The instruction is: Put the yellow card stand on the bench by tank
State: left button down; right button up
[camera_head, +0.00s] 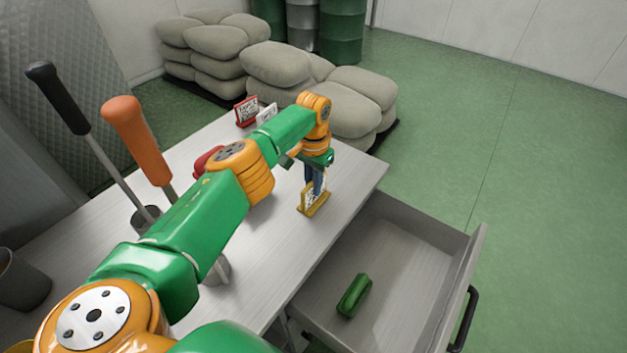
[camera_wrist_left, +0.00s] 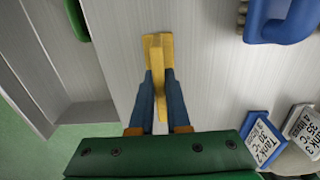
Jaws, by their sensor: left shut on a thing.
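The yellow card stand (camera_head: 315,207) is upright at the bench (camera_head: 345,180), near the edge beside the open drawer. My left gripper (camera_head: 316,184) reaches down from above and is shut on it. In the left wrist view the yellow stand (camera_wrist_left: 158,48) shows between the two blue fingers (camera_wrist_left: 159,98). I cannot tell whether its base touches the bench top. Its card text is too small to read in the head view. My right gripper is not in view.
A red card stand (camera_head: 246,111) and a whitish one (camera_head: 267,113) stand at the bench's far end. The wrist view shows a blue stand marked Tank 2 (camera_wrist_left: 262,140) and a Tank 3 stand (camera_wrist_left: 303,130). The open drawer (camera_head: 400,262) holds a green object (camera_head: 354,296).

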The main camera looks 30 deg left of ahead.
pick_arm(q)
jog(key=shift+f, duration=0.15)
jog(key=c, duration=0.9)
grip_release()
jog(key=shift+r, duration=0.4)
notch_tip(320, 180, up, 7)
jog(key=shift+r+b, duration=0.1)
jog(key=shift+b, duration=0.65)
notch_tip(320, 180, up, 4)
jog(key=shift+d+r+p, duration=0.1)
jog(key=shift+r+p, duration=0.15)
jog(key=shift+p, duration=0.15)
